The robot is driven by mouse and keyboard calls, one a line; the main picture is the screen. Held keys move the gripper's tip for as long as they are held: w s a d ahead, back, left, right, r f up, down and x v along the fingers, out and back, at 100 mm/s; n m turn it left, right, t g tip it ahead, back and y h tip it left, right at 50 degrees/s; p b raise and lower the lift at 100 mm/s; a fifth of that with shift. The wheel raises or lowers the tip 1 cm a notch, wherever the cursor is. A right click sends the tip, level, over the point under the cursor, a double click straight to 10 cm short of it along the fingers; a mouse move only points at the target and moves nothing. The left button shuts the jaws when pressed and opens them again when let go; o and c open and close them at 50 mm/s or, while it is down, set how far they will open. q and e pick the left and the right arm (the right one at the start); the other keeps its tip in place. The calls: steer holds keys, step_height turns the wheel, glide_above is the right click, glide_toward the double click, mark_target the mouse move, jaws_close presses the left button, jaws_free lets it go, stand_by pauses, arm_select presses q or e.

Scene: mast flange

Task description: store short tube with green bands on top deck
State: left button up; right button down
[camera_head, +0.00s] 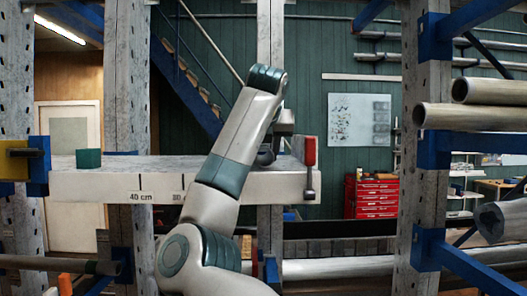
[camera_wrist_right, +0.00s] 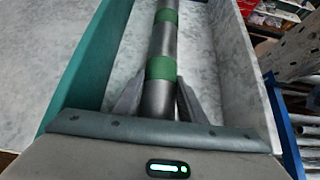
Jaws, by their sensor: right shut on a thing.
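The tube with green bands (camera_wrist_right: 161,40) is dark grey and runs up the middle of the right wrist view. My right gripper (camera_wrist_right: 157,100) is shut on it, one finger on each side, just below a green band. The tube lies lengthwise over a pale surface; whether it touches that surface I cannot tell. In the head view my right gripper (camera_head: 275,145) is small and partly hidden behind my arm, over the grey deck (camera_head: 135,164). The tube is mostly hidden there. My left gripper is not in view.
A teal block (camera_head: 88,158) stands at the deck's left end and a red clamp (camera_head: 310,160) at its right end. The deck's front edge carries a "40 cm" label (camera_head: 140,197). Long tubes (camera_head: 470,116) rest on the rack at right. A red tool chest (camera_head: 371,196) stands behind.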

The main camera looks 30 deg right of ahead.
stand_by(0.3)
steer(key=c, duration=1)
jaws_free()
steer(key=shift+c, duration=0.2)
steer(key=shift+s, duration=0.1)
steer(key=shift+s+a+r+b, duration=0.3)
steer(key=shift+s+r+b, duration=0.05)
steer(key=shift+b, duration=0.05)
steer(key=b+v, duration=0.4)
steer(key=v, duration=1.2)
steer(key=shift+r+b, duration=0.2)
steer(key=shift+b, duration=0.2)
steer(key=shift+a+f, duration=0.1)
